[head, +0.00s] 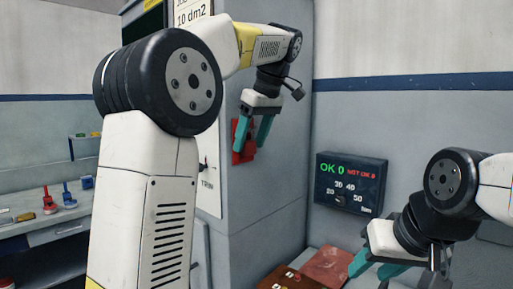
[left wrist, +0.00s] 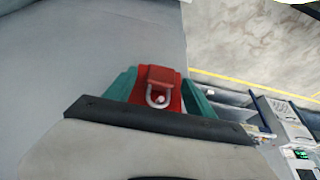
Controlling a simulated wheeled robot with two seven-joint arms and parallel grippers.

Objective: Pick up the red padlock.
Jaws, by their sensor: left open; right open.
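The red padlock (left wrist: 161,75) shows in the left wrist view with its silver shackle around a small pale peg. It is in front of a red backing plate (left wrist: 174,103). In the head view this plate (head: 243,155) is on the side of the grey cabinet; I cannot tell padlock and plate apart there. My left gripper (head: 253,138) is open, its teal fingers pointing down in front of the red patch. In the left wrist view its fingers (left wrist: 160,90) are on either side of the padlock, with gaps. My right gripper (head: 374,267) is open and empty at the lower right.
A dark display box (head: 350,183) is on the wall right of the grey cabinet (head: 265,195). Reddish-brown boxes (head: 325,265) are below it, close to my right gripper. A bench (head: 50,228) with small red and blue items stands at the left.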

